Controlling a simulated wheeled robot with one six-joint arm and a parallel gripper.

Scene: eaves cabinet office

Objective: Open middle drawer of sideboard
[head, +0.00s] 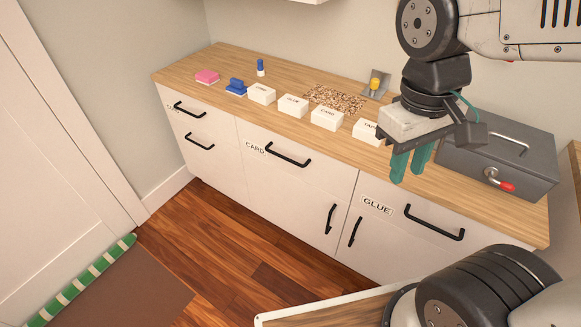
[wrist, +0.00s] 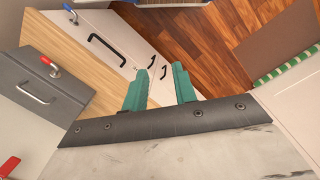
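The sideboard (head: 215,75) has a wood top and white fronts. Its middle drawer (head: 262,160), labelled CARD, sits flush and shut, with a black bar handle (head: 287,154). My gripper (head: 408,170) is above the right part of the sideboard, near its front edge, to the right of the middle drawer handle and apart from it. In the wrist view its two green fingers (wrist: 161,68) are spread with nothing between them. In that view one drawer handle (wrist: 106,50) shows left of the fingers; the middle drawer handle is not clearly visible there.
The right drawer handle (head: 434,222), by a GLUE label, is below my gripper. A grey metal box (head: 500,155) stands on the right of the top. White boxes (head: 293,105) line the front edge. Wood floor (head: 220,235) in front is clear; a brown mat (head: 120,292) lies left.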

